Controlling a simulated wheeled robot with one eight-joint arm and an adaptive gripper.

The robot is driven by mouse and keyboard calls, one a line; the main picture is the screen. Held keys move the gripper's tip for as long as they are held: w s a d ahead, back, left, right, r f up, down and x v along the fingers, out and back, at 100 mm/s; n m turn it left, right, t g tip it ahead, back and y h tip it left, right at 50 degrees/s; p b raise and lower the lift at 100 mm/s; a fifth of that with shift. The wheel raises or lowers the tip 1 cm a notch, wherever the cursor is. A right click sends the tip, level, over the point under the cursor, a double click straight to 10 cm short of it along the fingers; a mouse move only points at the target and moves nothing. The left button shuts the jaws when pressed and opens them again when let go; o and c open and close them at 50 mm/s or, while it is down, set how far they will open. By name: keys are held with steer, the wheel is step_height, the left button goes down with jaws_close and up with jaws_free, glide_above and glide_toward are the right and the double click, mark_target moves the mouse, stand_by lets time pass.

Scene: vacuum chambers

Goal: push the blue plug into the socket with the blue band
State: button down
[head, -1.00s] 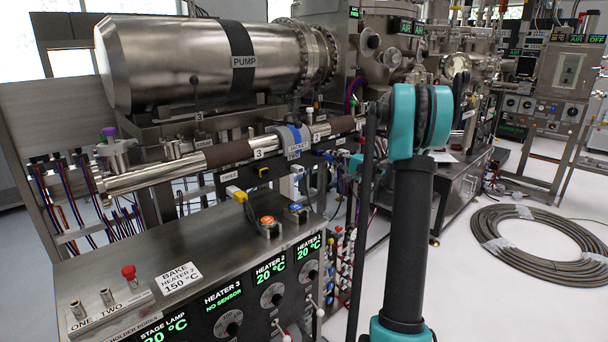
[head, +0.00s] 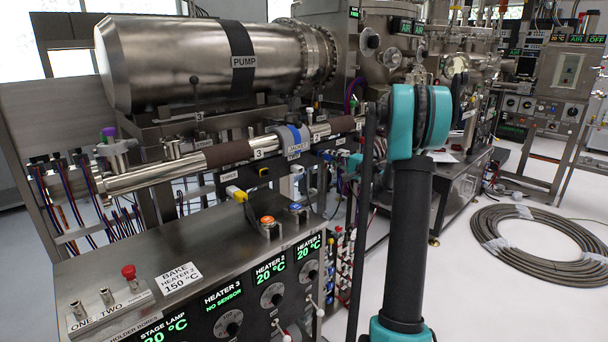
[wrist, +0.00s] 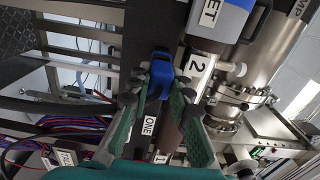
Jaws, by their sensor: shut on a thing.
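The blue plug (wrist: 161,74) is in the wrist view, between the tips of my gripper (wrist: 158,92). The green fingers are shut on it. It is in front of a dark panel, beyond a white label reading ONE (wrist: 149,127). The plug's front end and whatever is behind it are hidden, so I cannot tell if it touches a socket. I cannot make out a socket with a blue band in the wrist view. In the head view my teal and black arm stands at the right of the bench, and the gripper cannot be clearly made out.
A hose coil (head: 538,246) lies on the floor.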

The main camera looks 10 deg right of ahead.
mark_target(333, 158)
steer(key=shift+x, duration=0.8)
stand_by(0.9)
steer(key=c, duration=1.3)
jaws_free()
steer(key=shift+v, duration=3.5)
